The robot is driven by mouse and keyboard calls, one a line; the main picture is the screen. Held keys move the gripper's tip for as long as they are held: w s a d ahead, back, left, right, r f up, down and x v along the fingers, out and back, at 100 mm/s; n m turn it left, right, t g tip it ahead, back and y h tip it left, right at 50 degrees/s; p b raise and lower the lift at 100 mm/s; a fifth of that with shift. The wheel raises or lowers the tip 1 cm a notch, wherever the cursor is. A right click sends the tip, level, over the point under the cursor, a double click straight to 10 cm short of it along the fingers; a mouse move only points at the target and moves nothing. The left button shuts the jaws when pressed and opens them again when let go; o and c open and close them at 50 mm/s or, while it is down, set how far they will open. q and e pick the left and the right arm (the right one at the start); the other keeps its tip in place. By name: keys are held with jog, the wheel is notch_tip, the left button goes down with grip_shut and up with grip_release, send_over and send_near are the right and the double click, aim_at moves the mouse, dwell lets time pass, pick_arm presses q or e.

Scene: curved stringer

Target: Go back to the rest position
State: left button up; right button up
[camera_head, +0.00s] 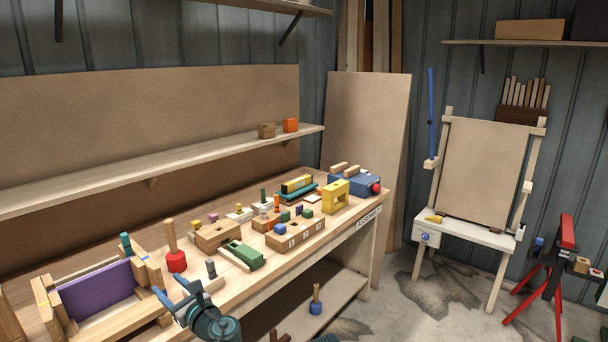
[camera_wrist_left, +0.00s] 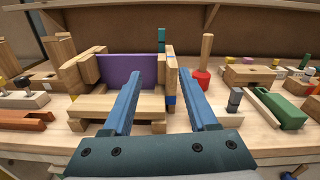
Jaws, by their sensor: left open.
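My left gripper (camera_head: 171,287) is at the front edge of the workbench, in the lower left of the head view. Its two blue fingers are apart with nothing between them. In the left wrist view the fingers (camera_wrist_left: 158,80) point towards a wooden assembly with a purple panel (camera_wrist_left: 112,74). That panel also shows in the head view (camera_head: 98,290), left of the gripper. I cannot tell from these frames whether a finger touches anything. My right gripper cannot be made out.
A red-based peg (camera_head: 176,261), a green block (camera_head: 244,255) and a numbered wooden block (camera_head: 295,234) stand on the workbench (camera_head: 345,224). A wall shelf (camera_head: 200,157) runs above it. An easel (camera_head: 478,172) and a red tripod (camera_head: 560,262) stand right, with open floor between.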

pick_arm(q)
jog(key=s+d+f+n+g+h+p, duration=0.3)
jog(key=s+d+f+n+g+h, duration=0.35)
jog(key=d+f+n, duration=0.5)
jog(key=s+d+f+n+g+h+p, duration=0.1)
jog(key=s+d+f+n+g+h, duration=0.1)
jog(key=s+d+n, duration=0.3)
jog(key=s+d+f+n+g+h+p, duration=0.1)
jog(key=s+d+f+n+g+h, duration=0.2)
jog(key=s+d, duration=0.3)
jog(key=d+n+h, duration=0.1)
jog(key=d, duration=0.2)
jog(key=shift+s+d+f+n, duration=0.25)
jog(key=shift+d+n, duration=0.1)
